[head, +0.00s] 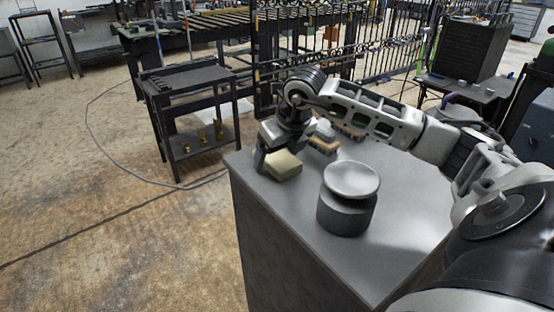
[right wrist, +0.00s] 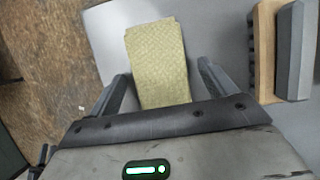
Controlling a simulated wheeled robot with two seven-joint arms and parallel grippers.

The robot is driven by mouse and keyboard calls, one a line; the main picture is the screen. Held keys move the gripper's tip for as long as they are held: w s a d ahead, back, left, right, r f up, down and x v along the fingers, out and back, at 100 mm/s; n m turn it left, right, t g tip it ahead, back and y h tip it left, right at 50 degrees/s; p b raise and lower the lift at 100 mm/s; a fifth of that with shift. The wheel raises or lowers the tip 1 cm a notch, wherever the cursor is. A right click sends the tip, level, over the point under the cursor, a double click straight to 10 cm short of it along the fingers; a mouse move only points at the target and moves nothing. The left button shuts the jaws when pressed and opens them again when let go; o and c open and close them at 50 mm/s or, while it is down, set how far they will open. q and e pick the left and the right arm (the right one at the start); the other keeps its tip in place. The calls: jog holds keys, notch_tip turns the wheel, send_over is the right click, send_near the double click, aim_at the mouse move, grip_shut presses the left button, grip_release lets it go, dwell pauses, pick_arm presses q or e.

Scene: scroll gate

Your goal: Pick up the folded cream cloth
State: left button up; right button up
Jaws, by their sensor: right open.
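The folded cream cloth (head: 284,165) lies on the grey worktop near its far left corner. In the right wrist view the cloth (right wrist: 158,62) is a yellowish woven block, upright in the picture between the two fingers. My right gripper (head: 268,158) is over the cloth, its fingers apart. In the right wrist view the right gripper (right wrist: 163,85) is open, with one finger on each side of the cloth and gaps beside it. I cannot tell how far above the worktop the fingertips are. My left gripper is not in view.
Wooden brushes or blocks with grey tops (head: 324,145) lie just right of the cloth; one (right wrist: 283,50) shows close by in the wrist view. The worktop (head: 410,205) is clear to the right.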

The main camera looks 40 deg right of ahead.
aim_at(275, 154)
jog(key=c, duration=1.1)
